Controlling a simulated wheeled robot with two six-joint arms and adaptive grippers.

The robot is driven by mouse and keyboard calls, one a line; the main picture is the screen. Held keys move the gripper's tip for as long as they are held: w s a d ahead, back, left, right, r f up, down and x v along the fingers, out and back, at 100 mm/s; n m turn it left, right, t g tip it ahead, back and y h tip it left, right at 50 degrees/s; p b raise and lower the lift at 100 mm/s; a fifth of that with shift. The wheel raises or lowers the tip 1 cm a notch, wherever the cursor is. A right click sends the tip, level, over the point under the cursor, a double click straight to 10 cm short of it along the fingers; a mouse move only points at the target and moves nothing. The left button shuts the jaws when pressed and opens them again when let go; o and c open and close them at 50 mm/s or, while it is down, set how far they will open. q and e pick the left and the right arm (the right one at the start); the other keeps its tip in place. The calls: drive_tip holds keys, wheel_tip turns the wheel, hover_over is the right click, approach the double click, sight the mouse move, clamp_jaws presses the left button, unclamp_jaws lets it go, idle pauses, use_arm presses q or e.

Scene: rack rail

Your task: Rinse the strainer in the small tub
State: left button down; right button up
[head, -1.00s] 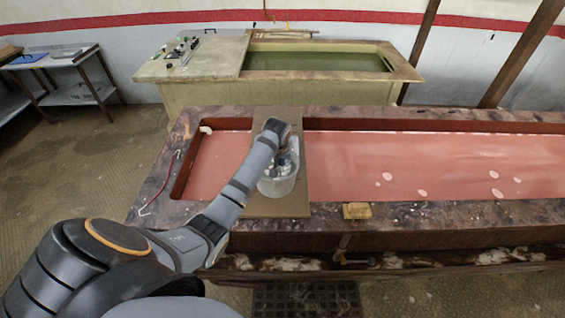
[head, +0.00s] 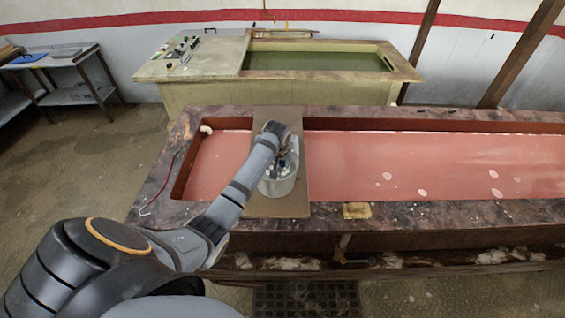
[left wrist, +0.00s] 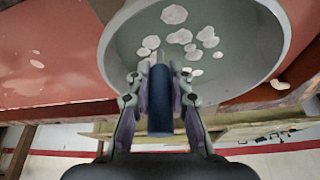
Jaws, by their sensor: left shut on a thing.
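The small tub (head: 277,187) is a round, pale grey container standing on a brown board. In the left wrist view the tub (left wrist: 278,62) holds greyish liquid with several white patches on it. My left gripper (head: 284,158) is over the tub, coming down from above. In the left wrist view my left gripper (left wrist: 160,88) is shut on the strainer's dark blue handle (left wrist: 160,110). The strainer's mesh part does not show, so I cannot tell how deep it sits. My right gripper is not in view.
The brown board (head: 263,120) spans a long basin (head: 430,152) of pink liquid with pale patches. A yellowish block (head: 356,211) lies on the basin's front rim. Behind stands a second tank (head: 315,62) of green liquid. A side table (head: 60,60) is at far left.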

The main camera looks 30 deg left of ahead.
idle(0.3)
use_arm(q)
drive_tip(key=shift+r, duration=4.35)
